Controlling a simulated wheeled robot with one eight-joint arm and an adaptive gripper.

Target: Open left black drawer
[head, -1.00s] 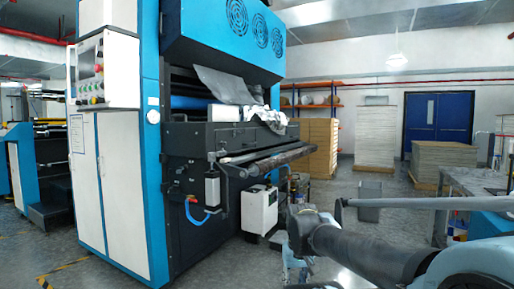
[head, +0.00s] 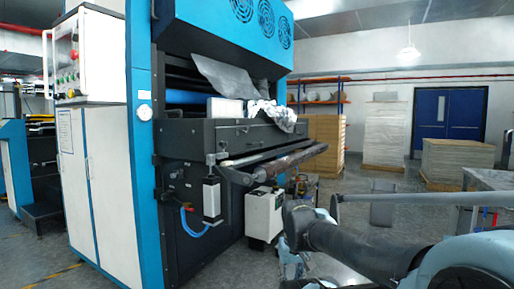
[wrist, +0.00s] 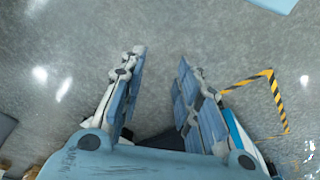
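The blue and black laminating machine (head: 225,60) fills the left and middle of the head view. A dark front panel (head: 228,133) with small knobs spans its middle, above a dark roller (head: 290,157). I cannot tell for certain which part is the left black drawer; no drawer shows as clearly pulled out. My gripper (wrist: 161,57) is open and empty in the wrist view, pointing over bare grey floor. My arm shows at the lower right of the head view, apart from the machine.
A white box (head: 264,213) stands low beside the machine. Stacks of boards (head: 387,139) and a blue double door (head: 450,114) are at the back. A grey table (head: 490,179) is at the right edge. Yellow-black floor tape (wrist: 273,92) shows in the wrist view.

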